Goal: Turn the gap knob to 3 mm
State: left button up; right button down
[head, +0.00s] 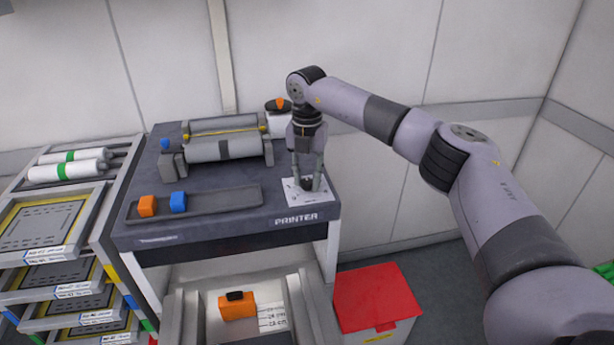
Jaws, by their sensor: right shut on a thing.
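The gap knob (307,184) is a small dark knob on a white dial plate (296,196) at the front right of the printer top (225,222). My right gripper (308,183) points straight down over the plate, its fingers on either side of the knob and shut on it. The fingers hide much of the knob, and the plate's marks are too small to read, so I cannot tell the knob's setting. My left gripper is not in view.
A roller (222,149) lies across the printer's back. Orange (147,206) and blue (179,202) blocks sit in a front tray. A white jar (277,118) stands behind my right gripper. A red-lidded box (376,298) is at lower right, a rack of trays (45,225) at left.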

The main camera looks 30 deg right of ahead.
jog(key=m, duration=0.5)
jog(key=shift+w+d+r+m, duration=0.1)
jog(key=shift+m, duration=2.5)
jog(key=c, duration=1.6)
grip_release()
jog(key=o, duration=0.4)
jog(key=shift+c, duration=0.2)
